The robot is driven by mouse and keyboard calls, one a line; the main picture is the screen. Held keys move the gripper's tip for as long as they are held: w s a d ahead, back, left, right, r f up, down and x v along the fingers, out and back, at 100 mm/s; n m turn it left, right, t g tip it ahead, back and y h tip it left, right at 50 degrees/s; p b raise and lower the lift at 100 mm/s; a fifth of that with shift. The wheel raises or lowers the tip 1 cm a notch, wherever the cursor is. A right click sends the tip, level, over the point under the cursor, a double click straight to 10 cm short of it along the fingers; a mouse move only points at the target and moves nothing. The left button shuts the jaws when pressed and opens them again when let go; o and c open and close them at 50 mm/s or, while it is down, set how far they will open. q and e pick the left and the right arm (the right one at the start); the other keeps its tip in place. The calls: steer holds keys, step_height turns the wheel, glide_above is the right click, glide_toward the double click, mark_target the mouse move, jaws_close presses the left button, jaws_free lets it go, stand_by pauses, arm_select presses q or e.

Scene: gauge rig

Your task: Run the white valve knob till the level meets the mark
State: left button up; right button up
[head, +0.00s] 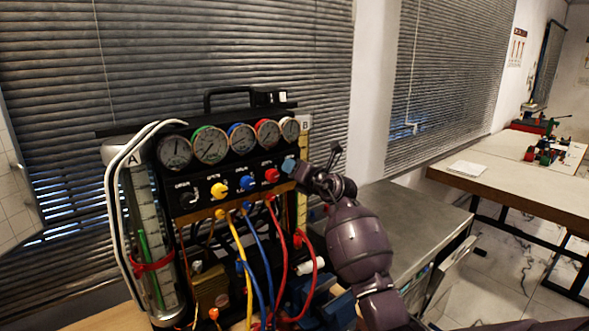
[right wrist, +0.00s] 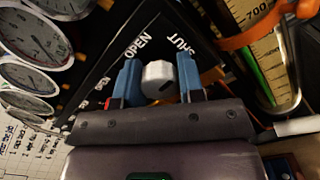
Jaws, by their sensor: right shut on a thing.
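The white valve knob (right wrist: 158,78) sits on the black panel between the words OPEN and SHUT in the right wrist view. My right gripper (right wrist: 159,82) is shut on it, one blue fingertip on each side. In the head view my right gripper (head: 289,166) is at the panel's right end and hides the knob. A graduated tube (right wrist: 262,45) with an orange band and a green strip shows in the right wrist view. In the head view, tube A (head: 147,225) has a red band and a green strip; tube B (head: 303,205) is partly hidden by my arm. I cannot read either level. My left gripper is out of view.
A row of several round gauges (head: 210,145) tops the rig. A yellow knob (head: 219,190), a blue knob (head: 247,183) and a red knob (head: 271,175) sit below. Coloured hoses (head: 283,255) hang in front. A grey metal table (head: 400,225) stands to the right.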

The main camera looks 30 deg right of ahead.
steer(key=shift+m, duration=0.9)
steer(key=o, duration=0.9)
steer(key=shift+s, duration=0.1)
steer(key=s, duration=0.3)
steer(key=s+b, duration=0.1)
steer(key=s, duration=0.6)
steer(key=shift+s+d, duration=0.3)
steer(key=shift+d, duration=0.1)
